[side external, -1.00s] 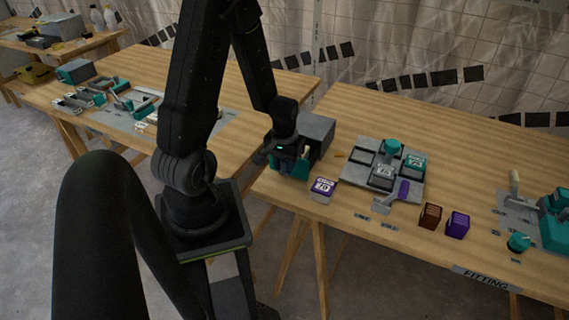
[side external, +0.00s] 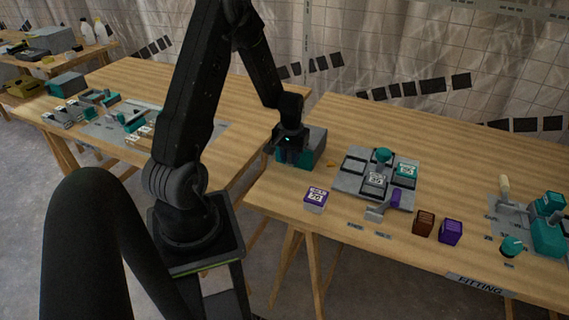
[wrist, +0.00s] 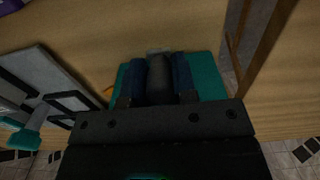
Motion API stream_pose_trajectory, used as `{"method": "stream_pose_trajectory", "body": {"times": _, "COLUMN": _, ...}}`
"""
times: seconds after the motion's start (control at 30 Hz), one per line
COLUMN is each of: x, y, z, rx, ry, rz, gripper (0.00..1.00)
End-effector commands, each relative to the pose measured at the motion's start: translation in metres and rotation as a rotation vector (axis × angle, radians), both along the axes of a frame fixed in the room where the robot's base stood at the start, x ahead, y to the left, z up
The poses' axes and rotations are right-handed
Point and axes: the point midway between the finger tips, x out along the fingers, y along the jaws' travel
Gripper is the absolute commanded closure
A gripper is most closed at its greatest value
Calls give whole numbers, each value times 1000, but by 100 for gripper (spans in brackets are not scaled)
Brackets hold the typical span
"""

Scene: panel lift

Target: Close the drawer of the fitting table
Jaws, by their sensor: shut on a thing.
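The drawer unit (side external: 317,140) is a small grey box with a teal drawer front (side external: 308,158), at the left end of the fitting table (side external: 265,197). The drawer appears pushed in, with its front close to the box; my gripper covers part of it, so I cannot tell if a gap is left. My gripper (side external: 291,155) is at the drawer front, pointing down. In the wrist view my gripper (wrist: 156,62) has its fingers closed around a dark grey handle (wrist: 158,77), with the teal drawer front (wrist: 208,76) around them.
A white and purple box (side external: 315,200) stands near the table's front edge. A grey tray (side external: 350,180) with several teal-marked parts lies to the right. A brown box (side external: 423,222) and a purple box (side external: 450,231) stand farther right. The table's left edge is close to the drawer.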

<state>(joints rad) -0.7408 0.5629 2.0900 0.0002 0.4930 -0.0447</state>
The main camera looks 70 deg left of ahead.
Motion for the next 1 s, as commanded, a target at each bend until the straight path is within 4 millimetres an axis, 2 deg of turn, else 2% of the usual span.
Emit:
{"method": "stream_pose_trajectory", "body": {"times": 0.3, "x": 5, "y": 5, "z": 1, "rx": 9, "ry": -11, "rz": 1, "gripper": 100}}
{"method": "stream_pose_trajectory", "body": {"times": 0.33, "x": 5, "y": 5, "z": 1, "rx": 10, "ry": -11, "rz": 1, "gripper": 74}}
{"method": "stream_pose_trajectory", "body": {"times": 0.6, "x": 5, "y": 5, "z": 1, "rx": 11, "ry": -12, "rz": 1, "gripper": 49}}
{"method": "stream_pose_trajectory", "body": {"times": 0.87, "x": 5, "y": 6, "z": 3, "rx": 12, "ry": -13, "rz": 1, "gripper": 49}}
{"method": "stream_pose_trajectory", "body": {"times": 1.0, "x": 6, "y": 6, "z": 16, "rx": 14, "ry": -17, "rz": 1, "gripper": 49}}
